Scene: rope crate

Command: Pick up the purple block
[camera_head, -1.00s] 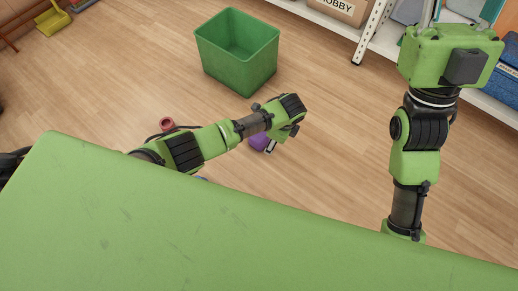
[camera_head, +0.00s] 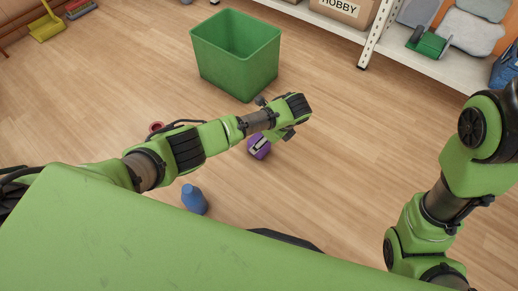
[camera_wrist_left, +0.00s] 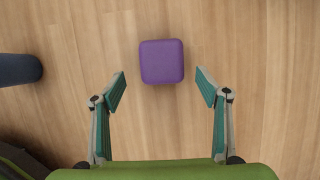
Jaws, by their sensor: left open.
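The purple block (camera_head: 264,153) is on the wooden floor, partly hidden by my left gripper (camera_head: 260,147) in the head view. In the left wrist view the block (camera_wrist_left: 161,62) is whole and unobstructed, centred sideways between my left fingertips (camera_wrist_left: 161,87) and a little beyond them in the picture. Both fingers are spread wide and do not appear to touch it. My left gripper is open and empty. My right arm rises at the right edge of the head view, and its gripper is out of frame.
A green crate (camera_head: 238,77) stands behind my left arm. A blue object (camera_head: 194,199) stands on the floor at the near left. A red round thing (camera_head: 156,128) is partly behind my left arm. A white shelf (camera_head: 430,62) with boxes lines the upper right. Floor right of the block is clear.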

